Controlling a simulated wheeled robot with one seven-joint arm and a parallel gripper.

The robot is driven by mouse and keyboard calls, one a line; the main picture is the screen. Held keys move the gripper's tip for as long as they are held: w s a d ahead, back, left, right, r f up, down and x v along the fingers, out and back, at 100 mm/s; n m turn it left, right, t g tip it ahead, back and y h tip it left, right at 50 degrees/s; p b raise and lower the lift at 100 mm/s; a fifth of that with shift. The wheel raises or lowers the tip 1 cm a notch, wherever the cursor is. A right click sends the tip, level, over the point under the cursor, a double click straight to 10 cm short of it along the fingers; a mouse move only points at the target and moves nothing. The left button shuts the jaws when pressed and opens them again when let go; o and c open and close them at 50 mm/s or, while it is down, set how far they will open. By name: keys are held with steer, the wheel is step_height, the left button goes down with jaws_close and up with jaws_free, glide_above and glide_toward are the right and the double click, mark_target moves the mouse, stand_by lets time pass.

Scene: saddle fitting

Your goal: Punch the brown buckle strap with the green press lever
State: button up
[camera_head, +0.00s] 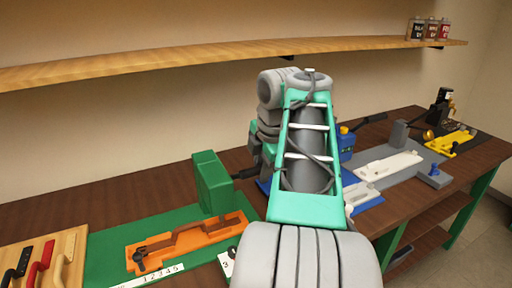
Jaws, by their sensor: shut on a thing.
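The green press (213,184) stands on a green mat at the left-centre. Its dark lever (246,173) sticks out to the right and meets my gripper (260,163), which shows only as an edge behind my arm. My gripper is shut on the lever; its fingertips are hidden. An orange fixture (166,250) lies on the mat below the press, with a dark knob or clamp at its left end. I cannot make out the brown buckle strap clearly; a darker brown band shows inside the fixture.
A wooden board (68,250) with black, red and tan handles lies at the left. A numbered white strip (150,276) lies before the fixture. A blue press (346,143) and a grey plate (408,161) are to the right. A wall shelf (190,62) runs above.

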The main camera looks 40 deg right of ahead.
steer(key=shift+w+d+r+p, duration=0.2)
steer(key=shift+w+r+p, duration=0.3)
steer(key=shift+r, duration=0.15)
steer(key=shift+w+d+r+p, duration=0.2)
steer(key=shift+w+r+p, duration=0.35)
steer(key=shift+r, duration=0.15)
steer(key=shift+w+d+r+p, duration=0.2)
steer(key=shift+w+r+p, duration=0.3)
steer(key=shift+r, duration=0.15)
steer(key=shift+o, duration=0.4)
steer(key=shift+o, duration=0.2)
steer(key=shift+r, duration=0.1)
steer(key=o, duration=0.5)
steer(key=shift+o, duration=1.3)
steer(key=shift+w, duration=0.15)
steer(key=p+v, duration=0.5)
steer(key=shift+s+a+r, duration=0.1)
steer(key=shift+s+r, duration=0.1)
steer(key=shift+s, duration=0.1)
